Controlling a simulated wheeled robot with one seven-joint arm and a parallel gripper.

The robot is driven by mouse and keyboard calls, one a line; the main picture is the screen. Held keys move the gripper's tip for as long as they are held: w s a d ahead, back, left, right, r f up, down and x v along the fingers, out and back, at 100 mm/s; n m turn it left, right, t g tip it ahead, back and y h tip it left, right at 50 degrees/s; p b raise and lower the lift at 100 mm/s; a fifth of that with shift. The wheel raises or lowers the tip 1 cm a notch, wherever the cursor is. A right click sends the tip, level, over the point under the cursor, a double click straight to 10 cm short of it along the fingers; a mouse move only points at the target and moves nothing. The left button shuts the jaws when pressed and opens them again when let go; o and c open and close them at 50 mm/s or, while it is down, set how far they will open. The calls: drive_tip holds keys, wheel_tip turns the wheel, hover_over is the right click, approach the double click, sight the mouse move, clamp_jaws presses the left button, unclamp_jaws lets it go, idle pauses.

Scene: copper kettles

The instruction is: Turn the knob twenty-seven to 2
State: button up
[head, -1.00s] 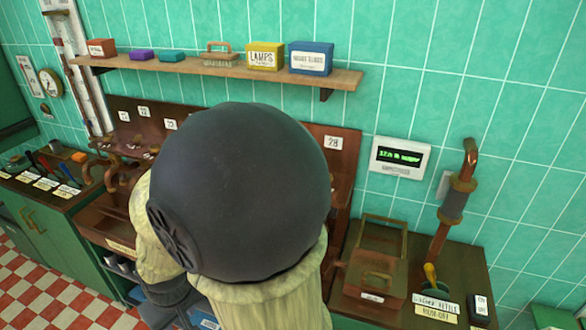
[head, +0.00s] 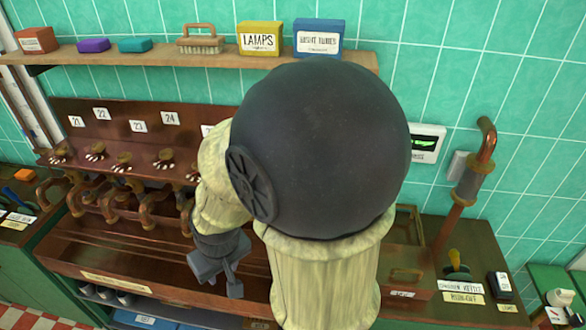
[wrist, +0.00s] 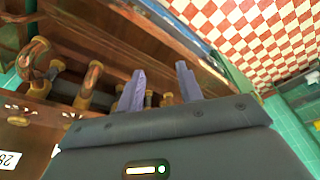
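Knob twenty-seven and its label are hidden behind my arm in the head view. The visible part of the wooden knob board (head: 190,112) carries labels 21 to 24 over a row of brass knobs (head: 122,160) with white marks around them. In the wrist view a label (wrist: 9,160) that seems to read 28 shows at the lower left, with a brass knob (wrist: 18,117) near it; I cannot tell which knob this is. My gripper (wrist: 160,72) has its two fingers apart with nothing between them. In the head view it (head: 232,282) hangs in front of the board, over the wooden trough.
Bent copper pipes (head: 145,205) stick out below the knobs, and show close beside the fingers in the wrist view (wrist: 88,85). A shelf (head: 150,52) with boxes and a brush runs above.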

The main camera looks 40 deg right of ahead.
drive_tip(key=shift+w+a, duration=0.1)
drive_tip(key=shift+w, duration=0.25)
drive_tip(key=shift+o, duration=0.2)
drive_tip(key=shift+s+a, duration=0.1)
drive_tip(key=shift+s, duration=0.1)
drive_tip(key=o, duration=0.3)
drive_tip(key=shift+s, duration=0.2)
drive_tip(key=o, duration=0.4)
drive_tip(key=shift+w, duration=0.25)
drive_tip(key=w+d+f+m+t+h+p, duration=0.1)
drive_tip(key=w+d+m+t, duration=0.15)
drive_tip(key=w, duration=0.25)
drive_tip(key=w+d+f+m+t+h+p, duration=0.1)
drive_tip(key=w+d+m+t+h, duration=0.1)
drive_tip(key=w+d+m, duration=0.3)
drive_tip(key=w+d+r+m+h, duration=0.2)
drive_tip(key=d+h, duration=0.6)
drive_tip(key=d, duration=0.4)
drive_tip(key=r+m, duration=0.1)
drive_tip(key=m, duration=0.1)
drive_tip(key=shift+m+h+p, duration=0.3)
drive_tip(key=shift+m+h, duration=0.05)
drive_tip(key=shift+h, duration=0.05)
